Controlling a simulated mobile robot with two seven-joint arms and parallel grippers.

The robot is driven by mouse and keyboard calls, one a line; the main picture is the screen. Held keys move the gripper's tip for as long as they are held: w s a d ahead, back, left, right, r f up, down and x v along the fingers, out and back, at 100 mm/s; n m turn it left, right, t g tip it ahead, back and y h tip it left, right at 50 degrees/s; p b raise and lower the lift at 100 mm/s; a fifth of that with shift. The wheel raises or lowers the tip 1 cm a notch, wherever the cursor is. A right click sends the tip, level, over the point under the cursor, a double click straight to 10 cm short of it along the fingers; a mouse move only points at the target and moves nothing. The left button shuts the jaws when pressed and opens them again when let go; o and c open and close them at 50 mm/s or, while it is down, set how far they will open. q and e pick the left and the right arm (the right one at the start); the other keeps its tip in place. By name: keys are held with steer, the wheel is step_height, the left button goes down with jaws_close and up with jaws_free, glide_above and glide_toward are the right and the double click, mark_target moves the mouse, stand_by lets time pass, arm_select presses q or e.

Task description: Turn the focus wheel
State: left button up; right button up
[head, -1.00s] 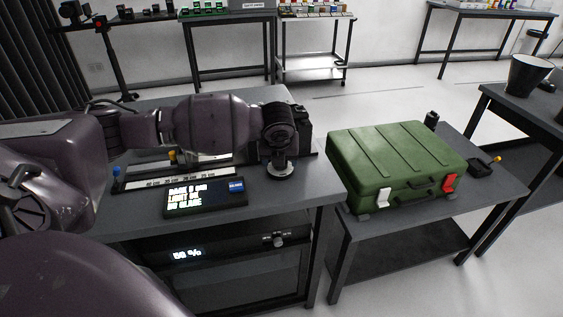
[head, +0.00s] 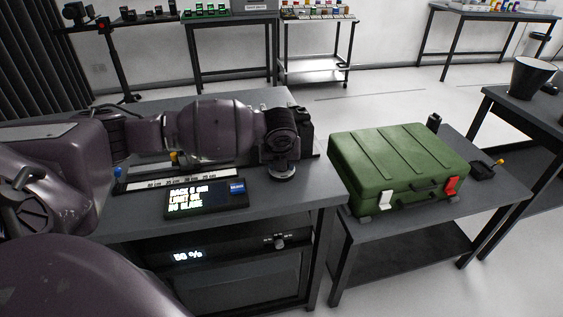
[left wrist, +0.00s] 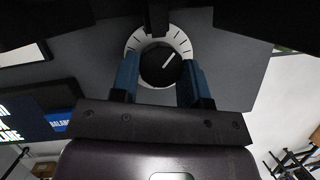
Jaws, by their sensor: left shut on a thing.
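The focus wheel is a round black knob (left wrist: 158,66) with a white pointer line, inside a white dial ring (left wrist: 134,42) with dark tick marks. The pointer slants up and to the right in the left wrist view. My left gripper (left wrist: 159,80) is shut on the wheel, one blue finger on each side. In the head view my left gripper (head: 281,162) points down at the desk top, and it hides most of the wheel. A pale rim (head: 282,175) shows below it. My right gripper is not in view.
A lit text display (head: 205,198) and a white centimetre scale (head: 180,179) lie on the desk left of the wheel. A panel below reads about 50 %. A green case (head: 398,160) stands on a lower table to the right.

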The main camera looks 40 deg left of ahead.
arm_select(q)
steer(key=shift+w+d+r+n+g+y+p, duration=0.1)
steer(key=shift+r+n+g+y+p, duration=0.1)
steer(key=shift+n+p, duration=0.5)
steer(key=shift+d+r+n+g+y+p, duration=0.1)
steer(key=shift+r+n+y+p, duration=0.1)
steer(key=shift+n+p, duration=0.5)
steer(key=n+p, duration=0.2)
steer(key=p, duration=0.1)
steer(key=shift+g+y, duration=0.3)
steer(key=shift+g, duration=0.1)
steer(key=n+p, duration=0.1)
steer(key=n+g+p, duration=0.1)
steer(key=n, duration=0.1)
steer(key=shift+w+f+y+p, duration=0.15)
steer(key=shift+f+y+p, duration=0.05)
steer(key=shift+y+p, duration=0.1)
steer(key=shift+f+n+g+p, duration=0.2)
steer(key=shift+n+g+p, duration=0.3)
steer(key=shift+n, duration=0.4)
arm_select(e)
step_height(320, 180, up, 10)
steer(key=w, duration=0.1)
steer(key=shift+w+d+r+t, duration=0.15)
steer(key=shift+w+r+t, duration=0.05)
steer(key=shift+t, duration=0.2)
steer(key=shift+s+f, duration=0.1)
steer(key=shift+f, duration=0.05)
